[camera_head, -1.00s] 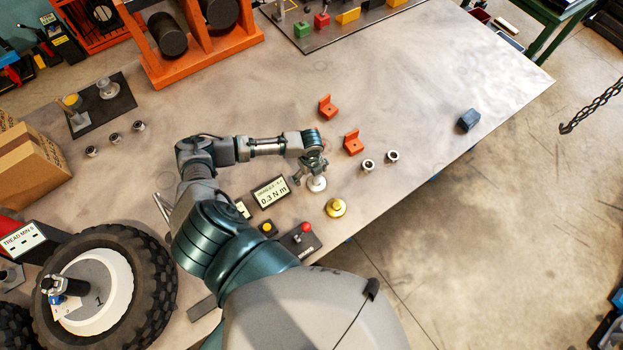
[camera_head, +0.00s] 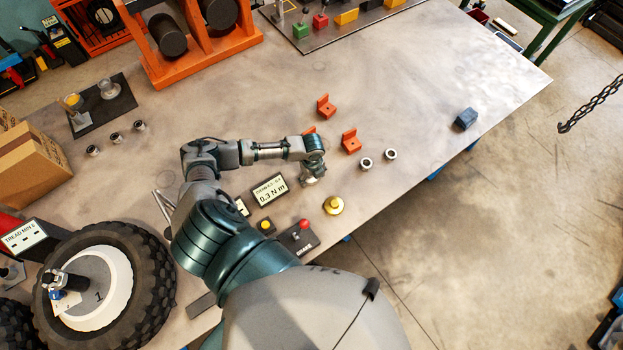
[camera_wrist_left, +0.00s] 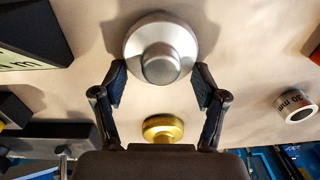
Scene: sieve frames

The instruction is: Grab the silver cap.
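The silver cap (camera_wrist_left: 160,48) shows in the left wrist view as a round, shiny disc with a raised middle knob. My left gripper (camera_wrist_left: 160,78) is open, with one finger on each side of the cap's near edge. The fingers look close to the rim, but I cannot tell whether they touch it. In the head view my left gripper (camera_head: 312,172) is low over the bench and mostly hides the cap. A gold cap (camera_wrist_left: 163,129) lies nearer the palm in the wrist view; it also shows in the head view (camera_head: 334,205). My right gripper is not in view.
A torque display (camera_head: 269,190) and a control box with a red knob (camera_head: 300,237) stand near the gripper. Orange brackets (camera_head: 350,142) and two metal rings (camera_head: 366,164) lie to the right. The bench (camera_head: 420,80) beyond is mostly clear.

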